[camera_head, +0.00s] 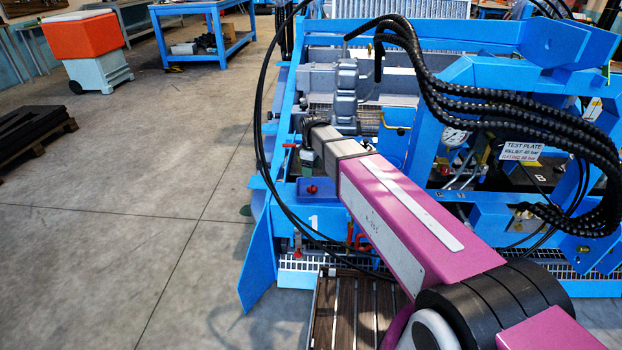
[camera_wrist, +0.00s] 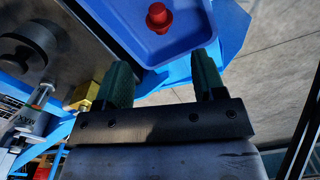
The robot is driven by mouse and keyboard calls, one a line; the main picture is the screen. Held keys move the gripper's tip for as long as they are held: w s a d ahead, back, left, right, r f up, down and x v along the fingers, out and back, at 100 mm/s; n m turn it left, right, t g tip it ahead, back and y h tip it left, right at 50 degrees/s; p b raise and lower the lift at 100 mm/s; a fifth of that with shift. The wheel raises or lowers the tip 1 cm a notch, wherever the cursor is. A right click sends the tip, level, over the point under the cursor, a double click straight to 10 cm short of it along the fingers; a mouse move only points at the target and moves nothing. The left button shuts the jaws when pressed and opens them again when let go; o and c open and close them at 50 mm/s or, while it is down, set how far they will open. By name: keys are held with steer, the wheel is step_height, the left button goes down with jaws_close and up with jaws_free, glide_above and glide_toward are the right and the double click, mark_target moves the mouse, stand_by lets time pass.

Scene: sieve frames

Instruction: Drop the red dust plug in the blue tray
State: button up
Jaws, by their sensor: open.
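The red dust plug (camera_wrist: 158,17) is inside the blue tray (camera_wrist: 187,40) in the wrist view, seen from above with its round knob up. In the head view the plug (camera_head: 312,189) shows as a small red spot against the blue tray (camera_head: 330,196), below the end of my arm. My gripper (camera_wrist: 163,62) has its two green fingers wide apart with nothing between them. The plug is beyond the fingertips, apart from both. In the head view my gripper (camera_head: 306,160) is small and dark, above the tray.
A blue test frame (camera_head: 262,245) with grey valve blocks (camera_head: 345,95) and black hoses (camera_head: 440,85) surrounds the tray. A brass fitting (camera_wrist: 90,90) is near the left finger in the wrist view. Open concrete floor (camera_head: 130,200) lies to the left.

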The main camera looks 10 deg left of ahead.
steer(key=shift+r, duration=1.35)
